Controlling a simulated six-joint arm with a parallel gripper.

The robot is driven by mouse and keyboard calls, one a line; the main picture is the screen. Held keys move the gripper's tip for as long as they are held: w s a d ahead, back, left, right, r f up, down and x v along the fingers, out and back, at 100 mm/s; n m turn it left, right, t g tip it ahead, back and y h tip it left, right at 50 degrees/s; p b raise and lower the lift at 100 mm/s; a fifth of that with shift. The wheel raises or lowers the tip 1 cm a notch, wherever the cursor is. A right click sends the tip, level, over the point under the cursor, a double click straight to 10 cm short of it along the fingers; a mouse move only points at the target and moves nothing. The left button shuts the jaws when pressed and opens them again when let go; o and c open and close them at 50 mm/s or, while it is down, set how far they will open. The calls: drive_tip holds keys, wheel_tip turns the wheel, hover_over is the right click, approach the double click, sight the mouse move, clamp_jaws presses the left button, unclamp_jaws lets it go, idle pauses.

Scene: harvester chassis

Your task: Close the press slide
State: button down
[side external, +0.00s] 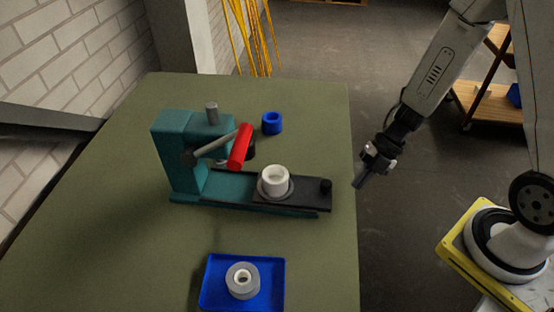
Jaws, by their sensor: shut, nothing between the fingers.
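A teal press (180,150) stands on the green table, with a grey lever that ends in a red handle (240,147). Its black slide (306,196) extends to the right out of the teal base, with a small black knob (326,186) at its right end. A white ring (275,180) sits on a round seat on the slide, to the right of the press head. My gripper (360,184) is shut and empty, to the right of the knob and apart from it, near the table's right edge.
A blue ring (272,123) lies on the table behind the slide. A blue tray (208,290) with a white and grey ring (242,280) lies at the front. The table's left side is clear. A wooden shelf (490,103) stands at the back right.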

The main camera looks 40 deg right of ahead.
sight(304, 180)
drive_tip(key=shift+w+a, duration=1.45)
drive_tip(key=shift+w+a, duration=0.2)
drive_tip(key=w+a, duration=0.8)
drive_tip(key=shift+w+a, duration=0.15)
drive_tip(key=s+d, duration=0.3)
drive_tip(key=shift+d+r, duration=0.3)
drive_tip(key=v, duration=0.9)
drive_tip(key=shift+r, duration=0.15)
